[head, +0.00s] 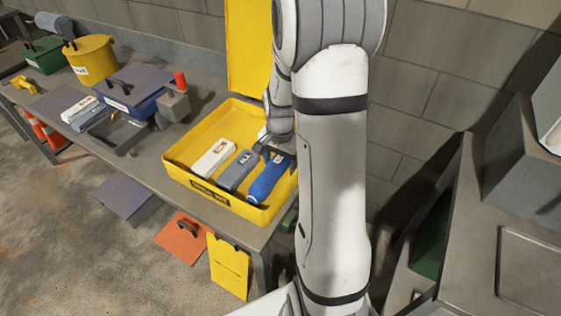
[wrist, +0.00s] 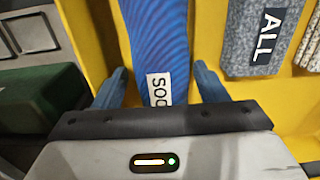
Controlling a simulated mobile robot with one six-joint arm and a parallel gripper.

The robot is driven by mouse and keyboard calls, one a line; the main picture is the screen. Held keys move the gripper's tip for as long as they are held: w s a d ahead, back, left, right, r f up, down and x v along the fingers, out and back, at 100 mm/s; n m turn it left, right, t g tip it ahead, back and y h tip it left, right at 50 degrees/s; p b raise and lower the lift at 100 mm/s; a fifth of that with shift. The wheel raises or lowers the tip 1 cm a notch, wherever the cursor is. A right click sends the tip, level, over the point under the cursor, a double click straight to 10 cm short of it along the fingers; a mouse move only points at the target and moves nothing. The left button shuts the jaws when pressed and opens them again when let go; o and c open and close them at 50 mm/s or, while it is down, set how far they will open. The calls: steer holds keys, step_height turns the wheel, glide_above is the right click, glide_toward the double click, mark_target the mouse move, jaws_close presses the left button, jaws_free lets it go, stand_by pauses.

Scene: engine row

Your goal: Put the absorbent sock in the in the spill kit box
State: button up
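The blue absorbent sock (head: 267,180) lies in the right part of the open yellow spill kit box (head: 186,180), its lid (head: 248,45) raised behind. In the wrist view the sock (wrist: 157,38) carries a white label, partly readable as "SOC". My gripper (wrist: 160,80) is over the box, with one finger on each side of the sock's near end. Narrow gaps show between fingers and sock, so it looks open. In the head view my gripper (head: 276,150) is at the sock's far end, partly hidden by my arm.
A grey pack (head: 236,170) marked "ALL" and a white pack (head: 213,158) lie left of the sock in the box. A blue box (head: 133,98) and a grey vise (head: 174,104) stand left on the bench. A wall is behind.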

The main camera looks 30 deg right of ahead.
mark_target(280, 158)
step_height(280, 158, up, 12)
steer(key=s+a+r+n+t, duration=0.1)
steer(key=s+a+r+n, duration=0.1)
steer(key=s+a+n, duration=0.3)
steer(key=s+a+r+n+t, duration=0.1)
steer(key=s+a+r+n, duration=0.1)
steer(key=s+a+n, duration=0.4)
steer(key=s, duration=0.5)
steer(key=shift+a+r+t, duration=0.2)
steer(key=shift+r+t, duration=0.1)
steer(key=shift+t, duration=0.1)
steer(key=shift+c, duration=0.6)
